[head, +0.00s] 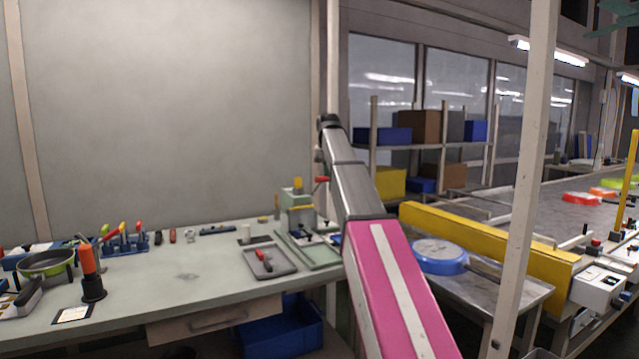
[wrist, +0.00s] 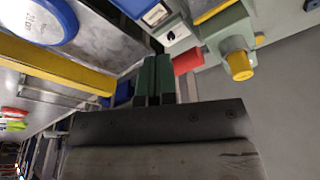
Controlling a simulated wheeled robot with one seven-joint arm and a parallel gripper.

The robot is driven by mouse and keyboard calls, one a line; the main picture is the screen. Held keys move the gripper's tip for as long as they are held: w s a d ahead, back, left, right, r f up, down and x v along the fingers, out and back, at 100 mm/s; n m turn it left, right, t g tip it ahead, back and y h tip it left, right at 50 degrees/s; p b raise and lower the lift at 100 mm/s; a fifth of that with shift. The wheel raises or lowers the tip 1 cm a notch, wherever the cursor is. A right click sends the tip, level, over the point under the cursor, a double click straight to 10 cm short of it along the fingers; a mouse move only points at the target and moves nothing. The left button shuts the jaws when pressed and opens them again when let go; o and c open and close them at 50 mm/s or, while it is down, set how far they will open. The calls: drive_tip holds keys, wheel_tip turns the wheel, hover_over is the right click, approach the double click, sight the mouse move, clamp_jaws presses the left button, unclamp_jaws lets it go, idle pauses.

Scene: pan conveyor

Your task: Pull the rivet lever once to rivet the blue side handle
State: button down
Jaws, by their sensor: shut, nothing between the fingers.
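The rivet press (head: 299,205) stands at the right end of the bench, with a red lever knob (head: 322,180) on its right side. In the wrist view the red knob (wrist: 187,62) sits beside the green press body with its yellow cap (wrist: 240,66). My gripper (wrist: 154,62) shows there as dark green fingers, shut and empty, just left of the knob; whether they touch it I cannot tell. In the head view my arm hides the area right of the press. Small blue parts show near the press; I cannot tell which is the side handle.
A round blue pan (head: 438,256) lies on a side table beside the yellow conveyor rail (head: 490,243). A tool rack (head: 124,244), a green-rimmed pan (head: 47,264) and an orange-topped tool (head: 88,262) stand at the left. A white post rises at the right.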

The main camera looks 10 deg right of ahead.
wheel_tip(320, 180, up, 8)
drive_tip(key=shift+s+d, duration=0.15)
drive_tip(key=shift+s, duration=0.2)
idle(0.4)
drive_tip(key=shift+f, duration=0.1)
